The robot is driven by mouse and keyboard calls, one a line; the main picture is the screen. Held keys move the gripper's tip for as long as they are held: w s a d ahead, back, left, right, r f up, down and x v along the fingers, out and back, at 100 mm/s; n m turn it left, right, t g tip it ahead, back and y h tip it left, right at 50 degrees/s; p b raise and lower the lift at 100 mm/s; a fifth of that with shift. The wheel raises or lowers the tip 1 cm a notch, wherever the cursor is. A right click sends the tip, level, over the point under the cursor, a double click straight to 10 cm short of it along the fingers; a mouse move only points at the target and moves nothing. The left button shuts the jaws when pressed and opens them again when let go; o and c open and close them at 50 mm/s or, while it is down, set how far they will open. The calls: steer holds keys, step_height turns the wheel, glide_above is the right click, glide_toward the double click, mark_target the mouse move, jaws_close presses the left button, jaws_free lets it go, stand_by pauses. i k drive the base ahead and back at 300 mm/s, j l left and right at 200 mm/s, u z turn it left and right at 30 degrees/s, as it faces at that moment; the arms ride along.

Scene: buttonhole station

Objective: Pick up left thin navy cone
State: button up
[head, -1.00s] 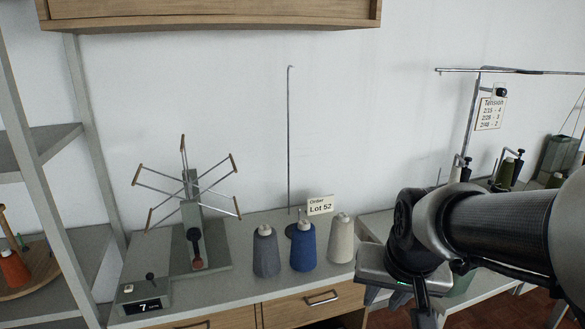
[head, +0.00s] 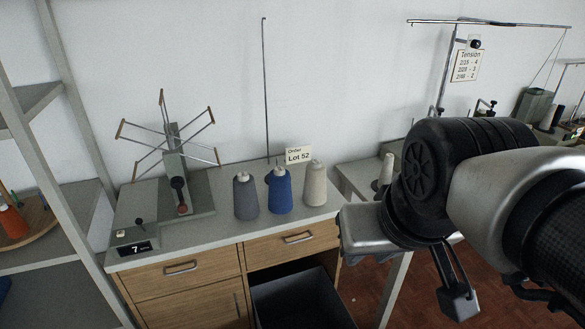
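No cone that is clearly navy shows in the head view. Three cones stand upright in a row on the grey counter (head: 228,228): a slate-grey cone (head: 246,199) on the left, a brighter blue cone (head: 281,193) in the middle and a cream cone (head: 315,186) on the right. My gripper (head: 374,236) is at the right, in front of the counter's right end and apart from the cones. Its fingers are largely hidden by the hand and wrist, so I cannot tell whether it is open.
A skein winder (head: 177,180) stands on the counter left of the cones, with a thin metal rod stand (head: 266,90) behind them. A "Lot 52" card (head: 299,156) is at the back. A dark open bin (head: 298,300) sits below. Another pale cone (head: 386,169) stands on the right table.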

mark_target(385, 177)
steer(key=j+z, duration=0.3)
steer(key=k, duration=0.2)
steer(key=k+l+u, duration=0.35)
steer(key=i+l, duration=0.1)
steer(key=l, duration=1.15)
steer(key=i+l, duration=0.1)
steer(key=l, duration=0.25)
steer(key=i+l, duration=0.15)
steer(key=l, duration=0.25)
steer(key=i+l, duration=0.1)
steer(key=l, duration=0.25)
steer(key=i+l, duration=0.35)
steer(key=i, duration=0.15)
steer(key=i+l+u, duration=0.1)
steer(key=i+l, duration=0.25)
steer(key=i, duration=0.2)
